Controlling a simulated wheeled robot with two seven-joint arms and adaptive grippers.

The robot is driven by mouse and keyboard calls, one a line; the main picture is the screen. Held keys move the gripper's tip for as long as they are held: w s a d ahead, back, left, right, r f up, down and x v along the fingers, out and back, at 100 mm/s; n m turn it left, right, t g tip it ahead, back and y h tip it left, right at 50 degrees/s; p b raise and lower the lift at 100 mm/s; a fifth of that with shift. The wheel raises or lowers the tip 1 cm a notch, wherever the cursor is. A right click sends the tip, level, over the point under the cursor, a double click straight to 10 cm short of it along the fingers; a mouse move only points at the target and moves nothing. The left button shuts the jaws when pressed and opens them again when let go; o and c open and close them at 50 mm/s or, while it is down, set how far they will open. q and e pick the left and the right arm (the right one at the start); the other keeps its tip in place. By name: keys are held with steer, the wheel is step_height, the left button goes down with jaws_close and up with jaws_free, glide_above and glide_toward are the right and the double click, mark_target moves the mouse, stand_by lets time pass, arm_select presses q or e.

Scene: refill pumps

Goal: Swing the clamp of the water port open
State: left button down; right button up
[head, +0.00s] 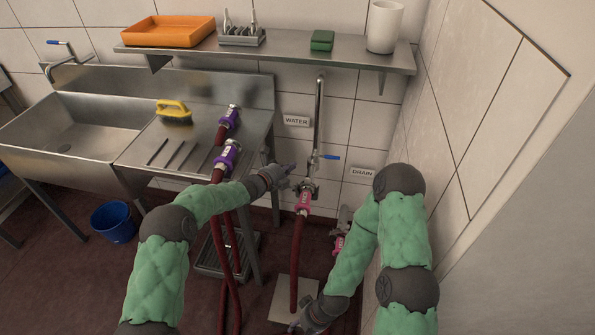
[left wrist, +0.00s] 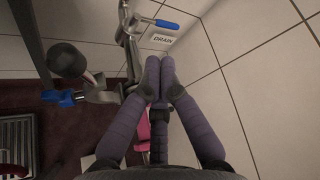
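The water port (head: 305,188) is a metal fitting on the wall pipe below the WATER sign (head: 296,120). A pink collar (head: 304,203) and red hose (head: 296,262) hang from it. My left gripper (head: 288,168) is just left of and above the port. In the left wrist view its fingertips (left wrist: 160,66) meet with nothing seen between them, beside metal fittings (left wrist: 104,98). The pink collar (left wrist: 143,126) is partly hidden behind the fingers. I cannot make out the clamp's position. My right gripper (head: 304,322) is low near the floor; its fingers are unclear.
A blue-handled valve lever (head: 329,157) is above the port. The DRAIN sign (head: 362,173) is to the right, above a second pink collar (head: 339,245). Purple-collared hoses (head: 227,158) rest by the sink counter. A shelf (head: 280,59) spans above. The right wall is close.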

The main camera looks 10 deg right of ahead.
arm_select(q)
steer(key=shift+w+a+f, duration=0.1)
steer(key=shift+w+a, duration=0.3)
steer(key=shift+a, duration=0.4)
steer(key=v, duration=1.2)
